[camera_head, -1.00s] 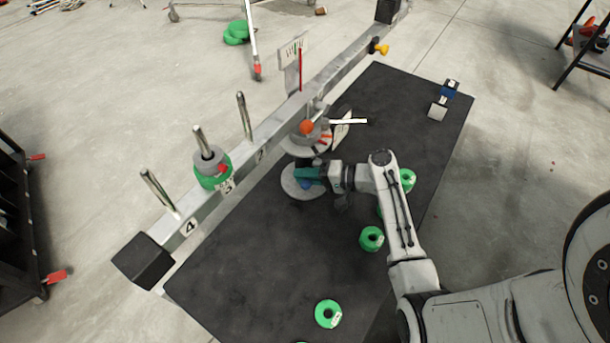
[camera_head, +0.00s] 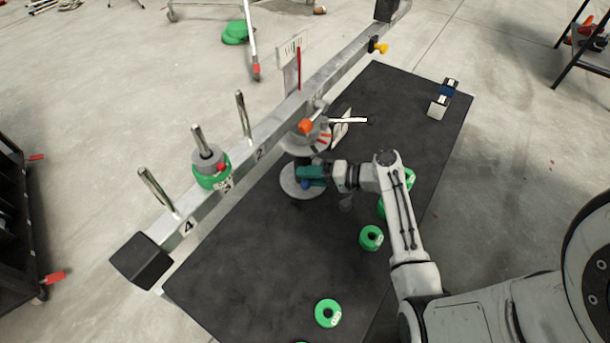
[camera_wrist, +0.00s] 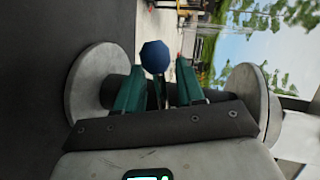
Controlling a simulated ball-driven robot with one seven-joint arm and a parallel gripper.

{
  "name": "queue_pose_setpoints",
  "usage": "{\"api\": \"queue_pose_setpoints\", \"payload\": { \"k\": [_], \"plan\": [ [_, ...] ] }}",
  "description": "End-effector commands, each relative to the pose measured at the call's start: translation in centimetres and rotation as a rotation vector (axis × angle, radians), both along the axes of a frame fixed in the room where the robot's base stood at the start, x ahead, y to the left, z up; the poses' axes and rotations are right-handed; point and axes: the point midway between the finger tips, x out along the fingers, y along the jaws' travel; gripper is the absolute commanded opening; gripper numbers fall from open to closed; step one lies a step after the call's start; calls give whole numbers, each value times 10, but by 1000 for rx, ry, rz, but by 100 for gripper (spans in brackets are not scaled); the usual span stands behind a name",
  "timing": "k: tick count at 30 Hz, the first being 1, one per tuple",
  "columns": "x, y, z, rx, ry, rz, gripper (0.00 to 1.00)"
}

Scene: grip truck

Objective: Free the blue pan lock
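The blue pan lock is a dark blue rounded knob (camera_wrist: 155,56), seen just beyond and between my fingertips in the wrist view. It also shows as a small blue spot (camera_head: 305,185) under my gripper in the head view. A round grey pan (camera_head: 290,187) lies below it; a pale disc (camera_wrist: 86,90) shows left of my fingers in the wrist view. My gripper (camera_wrist: 159,72) has teal fingers spread apart, with a gap around the knob's width. Whether they touch the knob I cannot tell. It also shows in the head view (camera_head: 306,174).
A balance beam (camera_head: 272,127) with upright pegs runs beside the dark platform (camera_head: 260,255). An orange knob (camera_head: 305,126) sits on another grey pan above. Green ring weights (camera_head: 371,238) lie on the platform to the right and front. The platform's front left is clear.

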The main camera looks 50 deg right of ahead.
Motion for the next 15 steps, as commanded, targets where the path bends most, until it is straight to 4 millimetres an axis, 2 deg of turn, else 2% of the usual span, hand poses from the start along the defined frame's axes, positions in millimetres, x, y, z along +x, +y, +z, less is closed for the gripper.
{"api": "queue_pose_setpoints", "payload": {
  "k": [9, 15],
  "plan": [
    [-54, -21, 16, 0, -1, -2, 38],
    [-78, -31, 23, 0, 1, -2, 38]
  ]
}}
